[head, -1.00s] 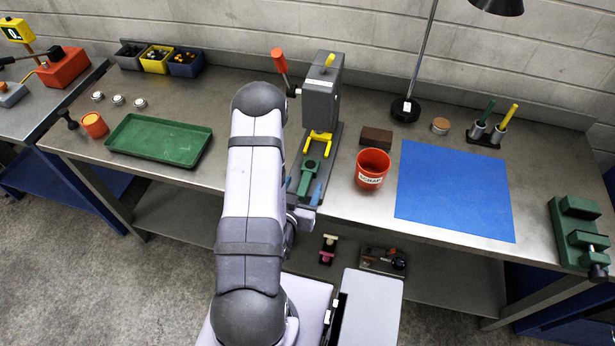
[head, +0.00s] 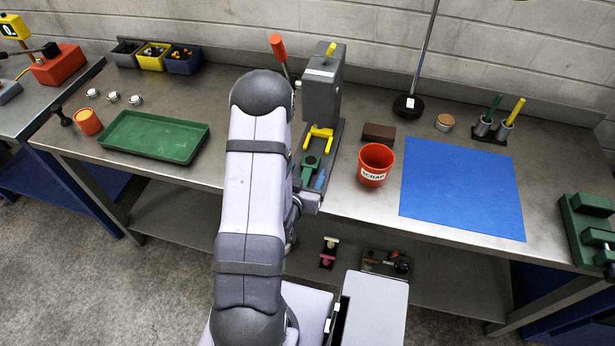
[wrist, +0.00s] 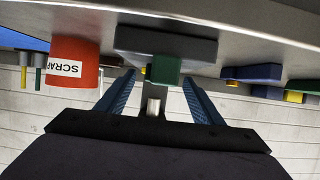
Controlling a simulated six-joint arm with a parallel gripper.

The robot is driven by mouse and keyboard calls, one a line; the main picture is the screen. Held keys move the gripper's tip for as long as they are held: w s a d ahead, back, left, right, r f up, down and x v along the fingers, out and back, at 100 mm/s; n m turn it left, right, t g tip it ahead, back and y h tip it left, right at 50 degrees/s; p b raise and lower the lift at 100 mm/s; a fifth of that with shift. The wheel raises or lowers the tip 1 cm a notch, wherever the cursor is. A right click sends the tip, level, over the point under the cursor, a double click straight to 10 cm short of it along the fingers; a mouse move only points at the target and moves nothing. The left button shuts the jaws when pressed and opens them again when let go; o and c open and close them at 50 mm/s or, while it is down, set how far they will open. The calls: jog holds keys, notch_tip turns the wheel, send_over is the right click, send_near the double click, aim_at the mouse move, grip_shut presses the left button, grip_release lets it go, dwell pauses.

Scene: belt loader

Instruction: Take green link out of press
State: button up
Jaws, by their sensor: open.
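The green link (head: 310,166) lies at the front of the grey press (head: 322,88), just before its yellow fork (head: 318,135). My gripper (head: 309,180) is open at the near end of the link, with one blue finger plain on the right side and the other partly hidden by my arm. In the wrist view the green link (wrist: 165,70) shows between the two spread blue fingers of my gripper (wrist: 158,82). I cannot tell whether a finger touches it.
The orange scrap cup (head: 374,165) and a brown block (head: 379,132) stand right of the press. A blue mat (head: 460,188) lies farther right. A green tray (head: 153,137) lies left, with bare bench between it and my arm.

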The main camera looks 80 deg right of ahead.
aim_at(308, 170)
jog(key=shift+p+x, duration=0.5)
jog(key=shift+x, duration=0.55)
jog(key=shift+d+r, duration=0.1)
grip_shut()
jog(key=shift+r, duration=0.2)
notch_tip(308, 170, up, 8)
jog(key=shift+r, duration=0.15)
jog(key=shift+r+p, duration=0.65)
jog(key=shift+p, duration=0.1)
